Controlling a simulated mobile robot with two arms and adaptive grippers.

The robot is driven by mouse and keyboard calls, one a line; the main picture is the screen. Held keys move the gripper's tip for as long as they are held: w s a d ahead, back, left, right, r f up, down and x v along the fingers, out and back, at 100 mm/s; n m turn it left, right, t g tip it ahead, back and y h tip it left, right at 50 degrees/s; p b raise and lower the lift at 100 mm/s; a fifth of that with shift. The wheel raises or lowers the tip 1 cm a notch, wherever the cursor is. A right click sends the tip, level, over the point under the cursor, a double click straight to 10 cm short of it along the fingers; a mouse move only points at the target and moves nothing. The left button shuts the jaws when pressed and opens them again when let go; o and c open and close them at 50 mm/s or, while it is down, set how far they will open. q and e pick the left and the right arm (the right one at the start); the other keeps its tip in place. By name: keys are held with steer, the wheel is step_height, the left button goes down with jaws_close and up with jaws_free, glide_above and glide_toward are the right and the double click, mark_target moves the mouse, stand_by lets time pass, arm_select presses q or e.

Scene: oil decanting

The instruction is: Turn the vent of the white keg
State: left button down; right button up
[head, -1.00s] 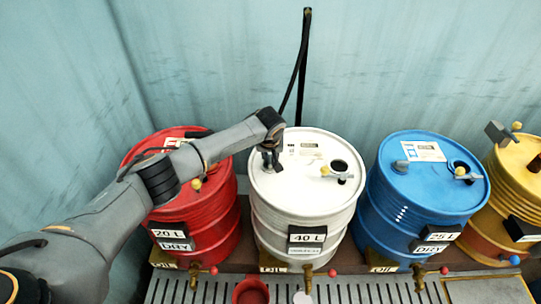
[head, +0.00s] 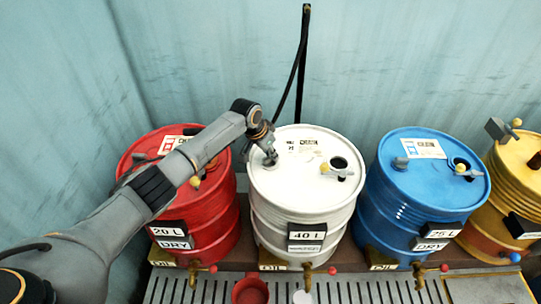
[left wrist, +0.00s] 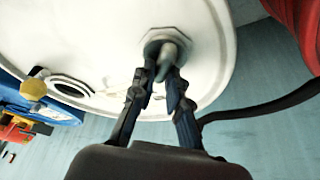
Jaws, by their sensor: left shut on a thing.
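The white keg (head: 303,208), labelled 40 L, stands between the red and blue kegs. Its vent is a grey knob on a hexagonal base at the left of the lid, and it shows in the left wrist view (left wrist: 166,42). My left gripper (head: 270,158) reaches down onto the vent from the left. In the left wrist view its two fingers (left wrist: 166,72) are closed on the vent's knob from both sides. The fingers partly hide the vent in the head view. My right gripper is not in view.
The white keg's lid also has an open hole with a yellow-knobbed lever (head: 337,169). The red keg (head: 205,225) stands left, the blue keg (head: 408,207) right, and a yellow keg (head: 510,190) beyond. A black hose (head: 302,60) rises behind. A red cup (head: 250,291) is on the front grating.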

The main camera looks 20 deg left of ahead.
arm_select(q)
steer(key=m+b, duration=0.1)
steer(key=m+g+h+b, duration=0.1)
steer(key=m+b, duration=0.3)
steer(key=shift+d+f+g+h, duration=0.1)
steer(key=shift+f+g+h, duration=0.15)
steer(key=shift+g+h, duration=0.05)
steer(key=shift+s+r+m+g+b, duration=0.1)
steer(key=shift+m+g+b, duration=0.2)
steer(key=shift+m+b, duration=0.6)
steer(key=shift+s+r+m+g+b, duration=0.1)
steer(key=shift+m+g+b, duration=0.2)
steer(key=shift+m+b, duration=0.6)
steer(key=c, duration=1.3)
jaws_free()
steer(key=shift+r, duration=0.1)
